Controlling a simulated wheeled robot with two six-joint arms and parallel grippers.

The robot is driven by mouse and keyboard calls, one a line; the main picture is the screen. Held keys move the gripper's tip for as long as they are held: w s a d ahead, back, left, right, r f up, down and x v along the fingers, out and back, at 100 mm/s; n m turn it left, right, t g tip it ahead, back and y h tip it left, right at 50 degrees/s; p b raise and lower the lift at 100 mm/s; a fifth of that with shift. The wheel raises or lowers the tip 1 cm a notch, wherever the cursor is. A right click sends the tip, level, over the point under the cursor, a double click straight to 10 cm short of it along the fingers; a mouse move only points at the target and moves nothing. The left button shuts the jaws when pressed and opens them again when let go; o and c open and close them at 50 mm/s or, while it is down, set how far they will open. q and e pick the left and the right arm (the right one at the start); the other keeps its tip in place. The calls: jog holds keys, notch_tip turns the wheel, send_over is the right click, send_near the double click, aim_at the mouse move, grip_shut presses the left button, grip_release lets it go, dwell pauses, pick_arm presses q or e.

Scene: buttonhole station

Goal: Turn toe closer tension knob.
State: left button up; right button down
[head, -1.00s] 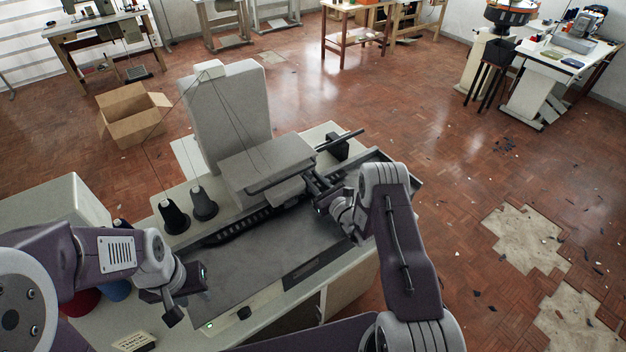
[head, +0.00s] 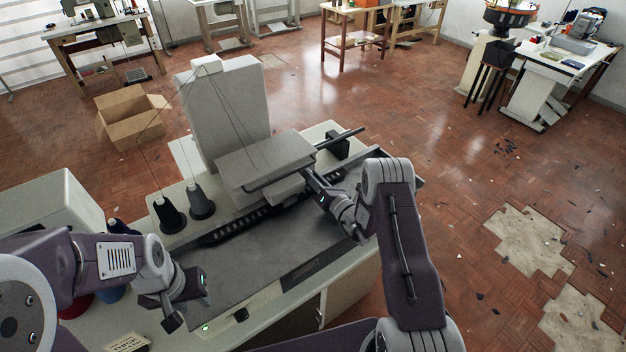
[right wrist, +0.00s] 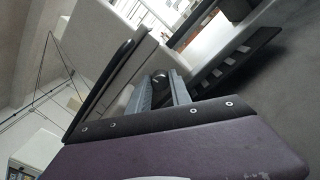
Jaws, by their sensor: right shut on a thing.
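My right gripper (head: 308,176) is at the front end of the grey machine head (head: 265,160), above the dark bed. In the right wrist view, its two grey fingers (right wrist: 162,88) are shut on a small dark round knob (right wrist: 160,76). The knob is hidden in the head view by the gripper and the machine head. My left gripper (head: 190,290) hangs over the front left of the station, apart from the machine head. Its fingertips are not clear enough to tell whether it is open or shut.
Two dark thread cones (head: 170,214) stand left of the machine head. A small sign (head: 128,343) lies at the front left of the table (head: 255,318). An open cardboard box (head: 132,125) is on the floor behind.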

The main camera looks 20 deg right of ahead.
pick_arm(q)
jog(key=shift+f, duration=0.25)
pick_arm(e)
jog(key=shift+m, duration=0.7)
jog(key=c, duration=1.5)
grip_release()
pick_arm(q)
jog(key=shift+f, duration=0.1)
jog(key=shift+f+b, duration=0.75)
jog(key=shift+b, duration=0.25)
pick_arm(e)
jog(key=v, duration=0.9)
